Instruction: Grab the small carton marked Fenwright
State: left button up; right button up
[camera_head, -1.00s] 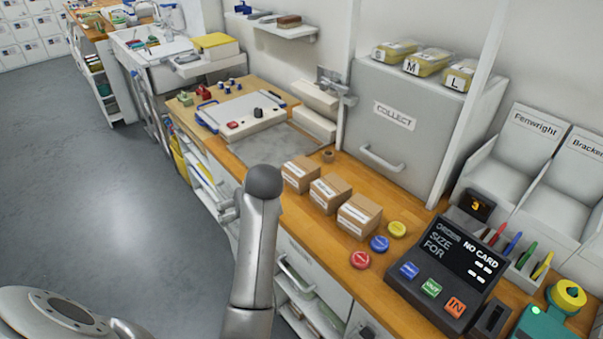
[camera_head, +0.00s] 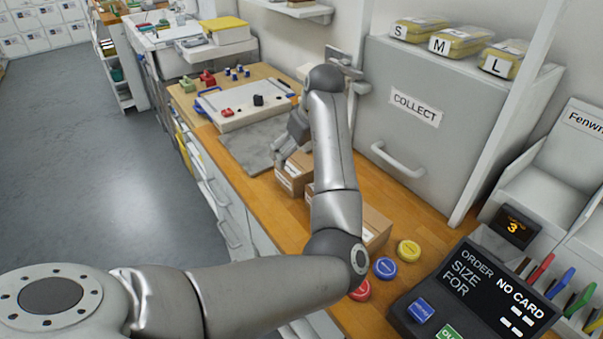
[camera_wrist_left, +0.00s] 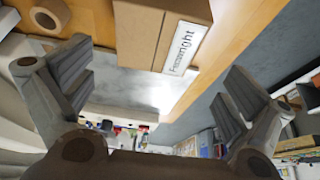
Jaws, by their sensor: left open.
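The small brown carton marked Fenwright (camera_wrist_left: 160,28) shows at the top of the left wrist view, its white label facing the camera. By the tape roll beside it, it is the farthest of three cartons in the head view (camera_head: 293,176), where its label is too small to read. My left gripper (camera_head: 284,155) is just above and beside this carton. In the left wrist view my left gripper (camera_wrist_left: 158,92) is open, nothing between its fingers, with the carton ahead between the finger lines. My right gripper is not in view.
The nearest carton (camera_head: 376,224) and the middle one are partly hidden behind my left arm. A tape roll (camera_wrist_left: 48,15) lies beside the Fenwright carton. A grey COLLECT cabinet (camera_head: 440,130) stands behind. Blue (camera_head: 385,268) and yellow (camera_head: 409,250) buttons and an order terminal (camera_head: 470,300) are nearer.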

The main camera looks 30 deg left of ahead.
aim_at(294, 163)
pick_arm(q)
jog(key=x, duration=0.3)
jog(key=shift+a+f, duration=0.1)
jog(key=shift+f, duration=0.1)
jog(key=shift+w+f, duration=0.1)
jog(key=shift+f, duration=0.2)
jog(key=x, duration=0.1)
jog(key=p+x, duration=0.1)
jog(key=x, duration=0.2)
jog(key=shift+d+f+p, duration=0.25)
jog(key=shift+d+p, duration=0.05)
jog(key=shift+p, duration=0.05)
jog(key=shift+w+a+f, duration=0.15)
jog(key=shift+f, duration=0.15)
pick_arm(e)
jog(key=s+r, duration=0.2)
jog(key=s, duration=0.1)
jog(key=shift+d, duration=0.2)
pick_arm(q)
jog(key=shift+f+p, duration=0.25)
jog(key=shift+p, duration=0.05)
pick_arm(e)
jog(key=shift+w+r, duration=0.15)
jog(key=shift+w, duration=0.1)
